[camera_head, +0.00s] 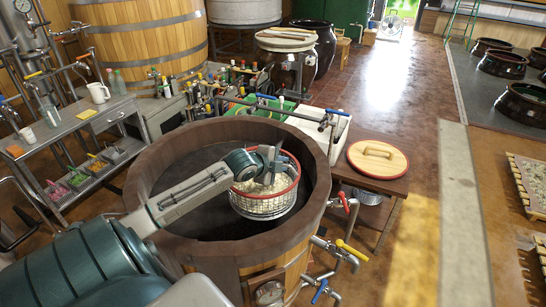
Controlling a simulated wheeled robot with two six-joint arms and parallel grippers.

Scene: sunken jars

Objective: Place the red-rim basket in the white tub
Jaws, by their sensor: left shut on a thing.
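The red-rim basket (263,207) is a round metal mesh basket with pale, grain-like contents. It is inside the large wooden vat (225,249), near the right wall, above or at the dark surface inside; I cannot tell if it touches. My left gripper (269,177) reaches in from the left and is shut on the basket at its top; the exact grip point is hard to see. The white tub (335,133) stands just behind the vat, partly hidden by the vat rim and by pipes. My right gripper is not in view.
A small table right of the vat bears a round wooden lid (377,158). Pipes with coloured valve handles stick up between vat and tub and out at the vat's right. A metal cart (70,140) stands left.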

